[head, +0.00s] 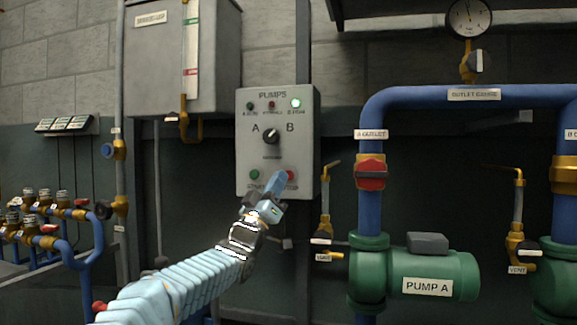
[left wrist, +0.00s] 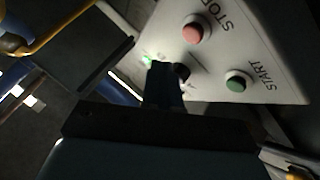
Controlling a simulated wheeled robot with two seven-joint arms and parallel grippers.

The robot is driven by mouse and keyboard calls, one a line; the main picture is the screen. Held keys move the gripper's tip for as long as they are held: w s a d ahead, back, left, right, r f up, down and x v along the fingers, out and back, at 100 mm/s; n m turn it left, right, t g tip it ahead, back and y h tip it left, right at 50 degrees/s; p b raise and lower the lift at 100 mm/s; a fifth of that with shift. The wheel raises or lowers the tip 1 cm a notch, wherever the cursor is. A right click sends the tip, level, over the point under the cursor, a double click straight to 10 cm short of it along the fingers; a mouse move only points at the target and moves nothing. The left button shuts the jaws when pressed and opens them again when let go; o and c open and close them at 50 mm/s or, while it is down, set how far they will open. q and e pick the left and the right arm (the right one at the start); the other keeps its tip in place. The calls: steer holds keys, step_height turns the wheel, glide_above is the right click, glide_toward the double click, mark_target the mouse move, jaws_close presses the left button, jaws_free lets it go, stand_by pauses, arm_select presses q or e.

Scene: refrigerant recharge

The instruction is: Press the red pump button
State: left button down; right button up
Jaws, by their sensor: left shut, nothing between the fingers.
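The grey PUMPS control box (head: 246,144) hangs on the wall in the middle of the head view. Its red STOP button (head: 291,175) is at the lower right, and the green START button (head: 254,175) is at the lower left. A black A/B selector knob sits above them. My left gripper (head: 277,178) is shut and empty, its tip in front of the box's lower part between the two buttons. In the left wrist view the red button (left wrist: 193,33) and green button (left wrist: 237,81) are both uncovered, and the dark fingers (left wrist: 164,82) point at the panel. Contact cannot be told. My right gripper is not in view.
A blue outlet pipe (head: 420,97) with a red valve (head: 371,174) and green PUMP A (head: 430,270) stand to the right. A grey tank (head: 160,60) hangs at the upper left. Valves on blue pipes (head: 88,255) are at the lower left.

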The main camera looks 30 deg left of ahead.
arm_select(q)
steer(key=shift+w+a+h+p, duration=0.15)
steer(key=shift+w+a+p, duration=0.1)
steer(key=shift+w, duration=0.5)
steer(key=shift+w+a+h+p, duration=0.15)
steer(key=shift+w+p, duration=0.1)
steer(key=shift+w, duration=0.45)
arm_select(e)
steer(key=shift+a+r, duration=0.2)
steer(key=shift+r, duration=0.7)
arm_select(q)
steer(key=shift+w, duration=0.1)
steer(key=shift+w, duration=0.3)
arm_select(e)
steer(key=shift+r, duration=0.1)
arm_select(q)
steer(key=shift+w+a+p, duration=0.15)
steer(key=shift+w+p, duration=0.3)
steer(key=shift+w, duration=0.05)
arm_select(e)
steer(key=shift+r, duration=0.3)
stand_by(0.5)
arm_select(q)
steer(key=shift+s+d+b, duration=0.25)
steer(key=shift+s+b, duration=0.65)
steer(key=shift+b, duration=0.1)
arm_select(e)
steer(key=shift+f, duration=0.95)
